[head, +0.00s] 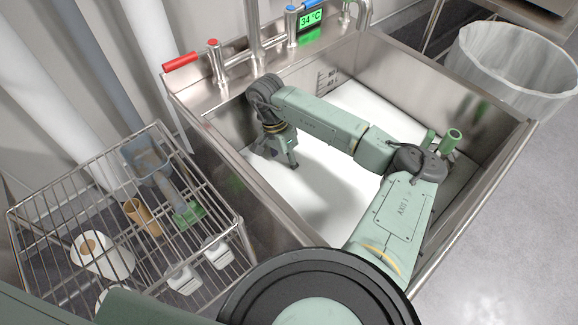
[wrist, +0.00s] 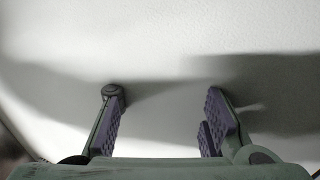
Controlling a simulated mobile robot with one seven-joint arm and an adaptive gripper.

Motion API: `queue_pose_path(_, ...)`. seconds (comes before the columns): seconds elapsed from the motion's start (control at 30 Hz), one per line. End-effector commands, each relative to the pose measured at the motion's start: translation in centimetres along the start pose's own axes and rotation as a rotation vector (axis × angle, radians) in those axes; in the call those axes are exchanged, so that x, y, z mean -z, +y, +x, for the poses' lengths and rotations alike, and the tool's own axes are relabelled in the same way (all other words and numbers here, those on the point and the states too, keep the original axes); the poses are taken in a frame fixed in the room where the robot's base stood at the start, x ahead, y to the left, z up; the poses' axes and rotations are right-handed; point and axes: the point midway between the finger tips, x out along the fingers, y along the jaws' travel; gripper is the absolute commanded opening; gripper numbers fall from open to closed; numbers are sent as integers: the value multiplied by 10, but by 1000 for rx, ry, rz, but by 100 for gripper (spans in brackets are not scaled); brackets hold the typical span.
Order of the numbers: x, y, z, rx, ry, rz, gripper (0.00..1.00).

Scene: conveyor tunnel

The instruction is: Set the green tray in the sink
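The steel sink (head: 205,140) is a deep basin with a white surface at its bottom. My gripper (head: 280,157) hangs inside it, pointing down, near the left wall. In the wrist view my gripper (wrist: 163,112) has its two purple-padded fingers apart with nothing between them, above the plain white surface (wrist: 150,45). No thing that is clearly a green tray shows. My arm hides part of the basin.
Taps with red (head: 181,62) and blue levers line the sink's back. A lined bin (head: 510,70) stands at the right.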

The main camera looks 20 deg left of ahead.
Motion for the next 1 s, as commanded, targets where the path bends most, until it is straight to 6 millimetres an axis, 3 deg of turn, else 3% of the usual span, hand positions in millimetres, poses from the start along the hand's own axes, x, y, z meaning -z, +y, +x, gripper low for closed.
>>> queue_pose_path(0.27, 1, -1, -9, 1, 3, 0, 32)
queue_pose_path(0.7, 1, -1, -71, 0, 1, 1, 32)
queue_pose_path(1.0, 0, 0, -76, 0, -1, 1, 32)
